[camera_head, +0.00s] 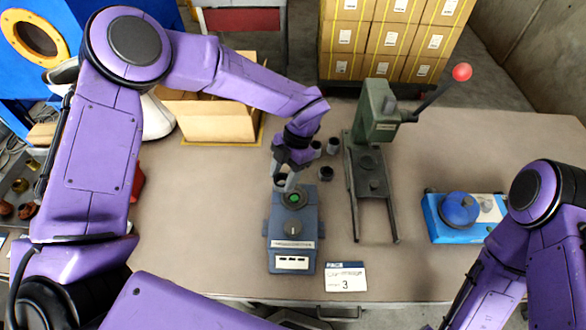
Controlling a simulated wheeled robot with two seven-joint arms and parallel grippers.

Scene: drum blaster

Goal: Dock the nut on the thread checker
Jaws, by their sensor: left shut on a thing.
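The thread checker is a blue-grey box (292,232) in the middle of the table, with a round knob, a green spot near its far end and a label plate. My left gripper (284,177) points down over the far end of the box, shut on a small dark piece that looks like the nut (280,182). The gripper's fingers partly hide this piece. I cannot tell if it touches the checker. My right arm shows at the lower right, but its gripper is out of the picture.
Several dark cylindrical parts (326,173) stand just right of my left gripper. A green lever press (370,150) with a red-balled handle stands beyond them. A blue device (462,214) sits at right, a cardboard box (218,120) at back left. A sign (346,277) lies in front.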

